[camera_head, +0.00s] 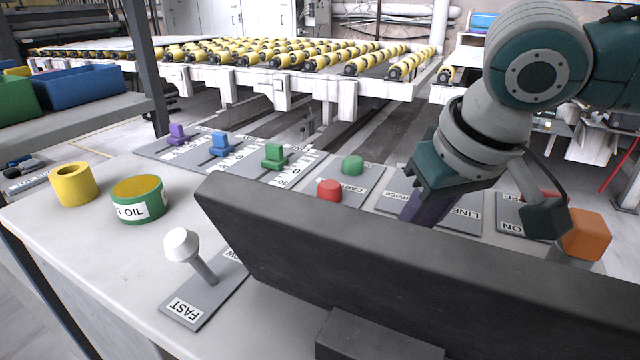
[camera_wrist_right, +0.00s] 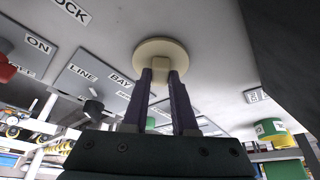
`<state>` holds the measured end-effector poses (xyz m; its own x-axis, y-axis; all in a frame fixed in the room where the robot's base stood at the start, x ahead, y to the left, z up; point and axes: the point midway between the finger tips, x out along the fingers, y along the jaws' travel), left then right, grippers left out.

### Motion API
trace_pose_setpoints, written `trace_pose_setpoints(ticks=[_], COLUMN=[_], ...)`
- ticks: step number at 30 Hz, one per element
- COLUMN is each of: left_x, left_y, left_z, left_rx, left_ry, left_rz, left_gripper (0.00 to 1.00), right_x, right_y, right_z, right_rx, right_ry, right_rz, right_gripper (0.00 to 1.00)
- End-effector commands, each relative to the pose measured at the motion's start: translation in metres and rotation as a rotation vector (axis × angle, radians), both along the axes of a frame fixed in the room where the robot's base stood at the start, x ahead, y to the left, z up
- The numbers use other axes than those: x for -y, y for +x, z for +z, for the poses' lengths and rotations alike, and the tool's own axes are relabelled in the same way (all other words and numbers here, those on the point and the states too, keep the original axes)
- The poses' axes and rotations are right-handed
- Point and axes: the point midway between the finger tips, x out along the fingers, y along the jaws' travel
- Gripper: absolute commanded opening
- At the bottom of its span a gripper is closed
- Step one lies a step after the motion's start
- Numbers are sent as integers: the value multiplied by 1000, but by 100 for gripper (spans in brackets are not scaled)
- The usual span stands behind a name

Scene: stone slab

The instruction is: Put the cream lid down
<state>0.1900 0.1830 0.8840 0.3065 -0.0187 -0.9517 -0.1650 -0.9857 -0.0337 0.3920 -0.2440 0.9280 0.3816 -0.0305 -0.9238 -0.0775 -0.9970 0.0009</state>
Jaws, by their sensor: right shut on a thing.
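The cream lid (camera_wrist_right: 142,52) is a round disc with a small square knob, seen in the right wrist view. My right gripper (camera_wrist_right: 162,78) has its two dark purple fingers shut on that knob. The lid is close to the stone slab (camera_wrist_right: 215,35); I cannot tell whether it touches. In the head view my right gripper (camera_head: 420,207) reaches down behind a black panel (camera_head: 430,245), which hides the fingertips and the lid. The slab (camera_head: 60,228) spreads to the left there. My left gripper is not in view.
A yellow cup (camera_head: 74,187) and a green oil tin (camera_head: 138,200) stand on the slab's left. A white-knobbed lever (camera_head: 182,245) is in front. Sliders (camera_head: 274,157), a red button (camera_head: 329,190), a green button (camera_head: 352,165) and an orange knob (camera_head: 586,232) surround the panel.

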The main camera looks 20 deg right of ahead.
Motion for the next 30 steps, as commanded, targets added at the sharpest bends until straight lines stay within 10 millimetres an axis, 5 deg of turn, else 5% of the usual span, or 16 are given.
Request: trace_pose_setpoints(ticks=[2,3,10,20,30], left_x=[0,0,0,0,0], left_y=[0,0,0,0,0], left_z=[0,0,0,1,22], left_rx=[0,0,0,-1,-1], left_ry=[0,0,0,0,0], left_rz=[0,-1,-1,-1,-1], left_gripper=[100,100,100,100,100], right_x=[0,0,0,0,-2], right_y=[0,0,0,-1,-26], right_z=[-3,-2,-2,5,71], right_rx=[-1,0,0,1,3], right_ry=[1,1,0,0,0], right_rz=[-1,0,0,1,2], right_gripper=[0,30,56,56,56])
